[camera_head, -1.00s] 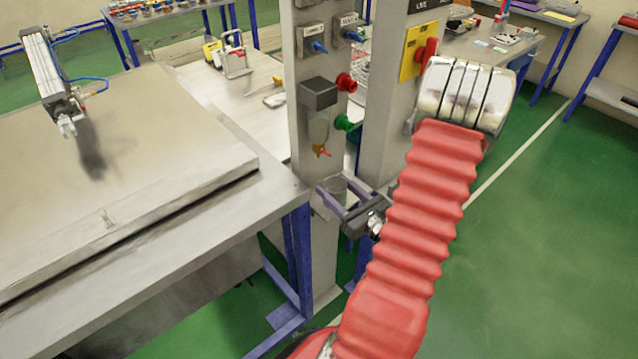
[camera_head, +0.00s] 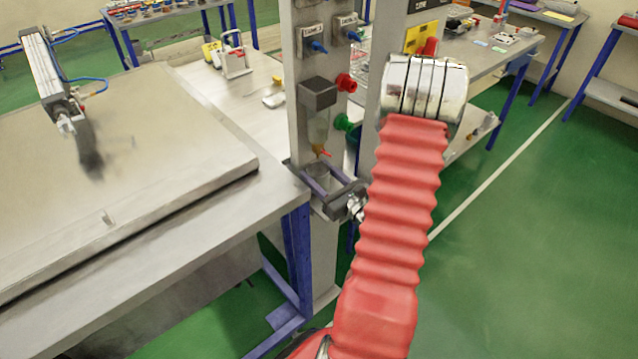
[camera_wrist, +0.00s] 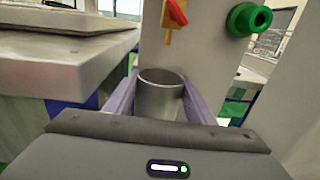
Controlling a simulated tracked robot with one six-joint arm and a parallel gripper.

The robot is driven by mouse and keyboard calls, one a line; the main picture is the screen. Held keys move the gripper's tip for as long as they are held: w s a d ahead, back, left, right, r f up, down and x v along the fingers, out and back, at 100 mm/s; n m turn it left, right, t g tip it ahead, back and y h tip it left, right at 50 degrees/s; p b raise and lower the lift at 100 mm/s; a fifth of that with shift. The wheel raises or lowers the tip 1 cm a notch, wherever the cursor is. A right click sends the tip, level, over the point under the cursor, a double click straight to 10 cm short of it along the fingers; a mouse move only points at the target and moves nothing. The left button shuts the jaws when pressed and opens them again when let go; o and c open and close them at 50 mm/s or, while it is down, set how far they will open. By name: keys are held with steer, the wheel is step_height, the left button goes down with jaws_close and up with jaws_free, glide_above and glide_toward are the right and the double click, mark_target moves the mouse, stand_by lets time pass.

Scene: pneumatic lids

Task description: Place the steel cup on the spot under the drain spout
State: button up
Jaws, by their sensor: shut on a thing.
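My gripper (camera_head: 326,184) is shut on the steel cup (camera_wrist: 160,98), one purple finger on each side. The cup is a plain grey cylinder, upright with its open rim up. It also shows between the fingers in the head view (camera_head: 320,172). The drain spout (camera_head: 321,150), orange with a red handle, hangs from a clear bowl on the grey post, just above the cup. The spout also shows in the wrist view (camera_wrist: 174,18), above the cup's rim with a gap. The spot under the spout is hidden; I cannot tell whether the cup touches anything below.
The grey post (camera_head: 297,100) stands close by the cup, with a red knob (camera_head: 345,83) and a green knob (camera_wrist: 248,19). A steel-topped bench (camera_head: 235,215) with a flat lid (camera_head: 180,150) lies to the left. Green floor is free at the right.

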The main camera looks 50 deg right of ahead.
mark_target(325, 188)
steer(key=shift+s+f, duration=0.1)
steer(key=shift+f, duration=1.6)
steer(key=shift+f, duration=0.15)
steer(key=o, duration=1.2)
steer(key=shift+c, duration=0.2)
steer(key=shift+s, duration=0.1)
steer(key=s+a, duration=0.2)
steer(key=s, duration=0.9)
steer(key=shift+s, duration=0.35)
